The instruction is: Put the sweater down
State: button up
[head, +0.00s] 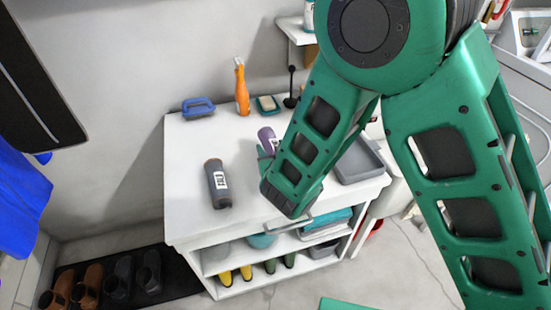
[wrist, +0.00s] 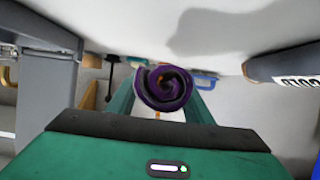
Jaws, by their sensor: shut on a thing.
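The sweater looks to be the rolled purple bundle (head: 267,137) with a pale label, partly hidden behind my gripper in the head view. In the wrist view its spiral end (wrist: 166,88) shows between the green fingers. My gripper (head: 268,153) is shut on it over the white cabinet top (head: 188,150). I cannot tell whether the roll touches the surface. A second roll (head: 217,183), dark grey-brown with a white label, lies on the top to the left, apart from my gripper; it also shows at the right of the wrist view (wrist: 285,66).
A grey tray (head: 359,167) sits on the cabinet's right side. A blue brush (head: 198,107), orange bottle (head: 242,92) and soap dish (head: 267,105) stand along the back. Boots (head: 235,275) are on the shelf below.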

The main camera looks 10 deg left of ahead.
jog(key=shift+w+d+f, duration=0.35)
jog(key=shift+d+f, duration=0.05)
jog(key=shift+d, duration=0.05)
jog(key=shift+f, duration=1.9)
jog(key=o, duration=1.4)
jog(key=shift+f, duration=0.15)
